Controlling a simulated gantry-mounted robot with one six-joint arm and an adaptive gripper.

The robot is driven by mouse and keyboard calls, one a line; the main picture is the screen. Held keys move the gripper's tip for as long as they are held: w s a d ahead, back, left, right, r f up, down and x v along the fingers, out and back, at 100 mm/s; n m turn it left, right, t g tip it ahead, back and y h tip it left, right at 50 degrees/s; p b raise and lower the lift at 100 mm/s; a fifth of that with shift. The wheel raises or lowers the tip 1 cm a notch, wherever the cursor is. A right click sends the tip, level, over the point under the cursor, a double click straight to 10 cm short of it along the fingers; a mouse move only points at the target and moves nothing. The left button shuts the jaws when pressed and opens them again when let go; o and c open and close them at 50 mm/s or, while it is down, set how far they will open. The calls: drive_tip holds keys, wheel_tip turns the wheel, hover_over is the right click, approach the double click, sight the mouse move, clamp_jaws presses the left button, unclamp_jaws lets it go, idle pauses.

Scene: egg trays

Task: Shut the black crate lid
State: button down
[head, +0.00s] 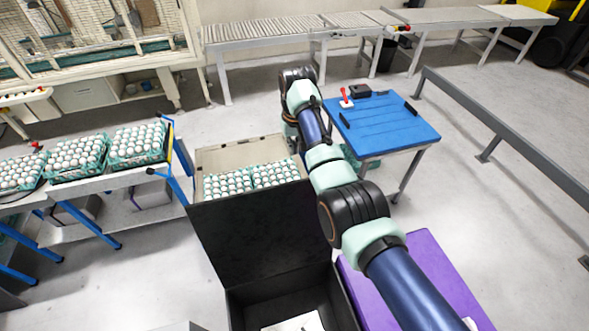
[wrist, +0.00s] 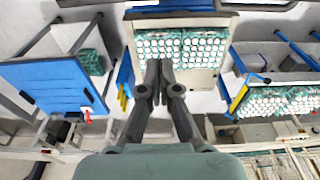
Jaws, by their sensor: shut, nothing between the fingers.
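The black crate (head: 345,300) is at the bottom centre of the head view, open at the top. Its black lid (head: 255,235) stands raised at the crate's far side, steeply upright. A white item (head: 295,323) shows inside the crate, cut off by the picture edge. My gripper (wrist: 159,68) is shut and empty in the wrist view, its two fingers together. The wrist view shows egg trays beyond the fingers and no crate or lid. In the head view my arm reaches past the lid's right side, and the fingers cannot be made out.
Egg trays (head: 228,184) sit in an open beige box (head: 240,155) behind the lid. A blue table (head: 380,122) stands at the right rear, a purple surface (head: 430,265) right of the crate. More egg trays (head: 138,142) are on the left bench. Floor is clear between bench and lid.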

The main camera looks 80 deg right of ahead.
wheel_tip(320, 180, down, 9)
drive_tip(key=s+a+p, duration=0.1)
drive_tip(key=a+p, duration=0.1)
drive_tip(key=p, duration=0.1)
drive_tip(key=shift+a, duration=0.25)
idle(0.4)
idle(0.3)
